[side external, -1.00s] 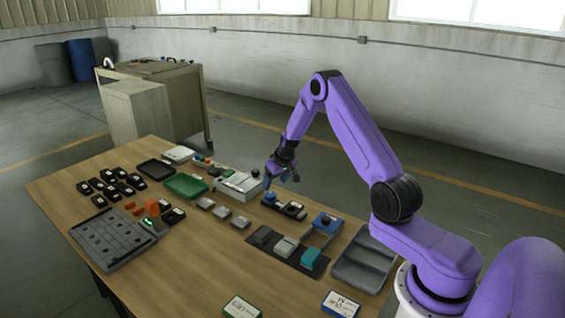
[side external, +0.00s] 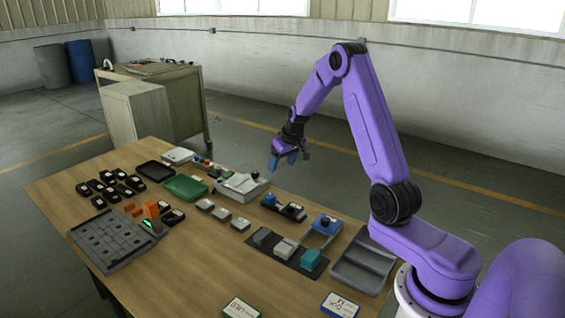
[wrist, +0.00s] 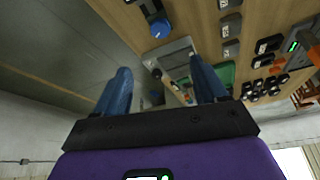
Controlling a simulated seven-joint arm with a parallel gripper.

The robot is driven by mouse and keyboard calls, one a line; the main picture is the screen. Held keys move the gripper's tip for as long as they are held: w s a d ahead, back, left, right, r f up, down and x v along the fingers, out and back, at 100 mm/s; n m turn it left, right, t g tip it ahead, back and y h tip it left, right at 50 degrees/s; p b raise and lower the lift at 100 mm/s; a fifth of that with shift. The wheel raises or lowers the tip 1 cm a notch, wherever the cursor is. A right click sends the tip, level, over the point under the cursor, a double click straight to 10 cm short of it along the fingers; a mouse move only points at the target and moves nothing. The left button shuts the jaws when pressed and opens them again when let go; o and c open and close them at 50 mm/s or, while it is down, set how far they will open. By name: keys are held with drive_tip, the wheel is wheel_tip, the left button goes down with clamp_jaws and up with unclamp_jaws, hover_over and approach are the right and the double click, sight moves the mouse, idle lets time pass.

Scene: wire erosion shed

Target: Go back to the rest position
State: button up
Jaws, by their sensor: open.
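My gripper (side external: 283,161) is raised above the far right part of the wooden table (side external: 150,235), with its blue fingers spread apart and nothing between them. In the wrist view the two blue fingers of my gripper (wrist: 160,90) stand well apart, with the table and floor beyond them. The gripper touches nothing. My arm is bent, its elbow high above the table's right side.
Below the gripper are a light grey box (side external: 240,184) and a dark holder with a blue knob (side external: 270,198). A grey divided tray (side external: 362,262) lies near my base. A green tray (side external: 185,187) and several black blocks (side external: 112,183) lie farther left. The air around the gripper is clear.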

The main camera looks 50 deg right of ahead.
drive_tip(key=s+a+r+n+g+y, duration=0.1)
drive_tip(key=s+a+r+n, duration=0.15)
drive_tip(key=a, duration=0.65)
drive_tip(key=s+a+r+n+y, duration=0.15)
drive_tip(key=s+a, duration=0.25)
drive_tip(key=a, duration=0.4)
drive_tip(key=s+a+r+n+g, duration=0.1)
drive_tip(key=s+a+r+n, duration=0.2)
drive_tip(key=a, duration=0.6)
drive_tip(key=s+a+r+n+g, duration=0.1)
drive_tip(key=s+n, duration=0.3)
drive_tip(key=s, duration=1)
drive_tip(key=s+a+n+g, duration=0.1)
drive_tip(key=s+n, duration=0.3)
drive_tip(key=s, duration=1)
drive_tip(key=shift+a+r+n+h, duration=0.35)
drive_tip(key=shift+r+n+h, duration=0.05)
drive_tip(key=shift+h, duration=0.05)
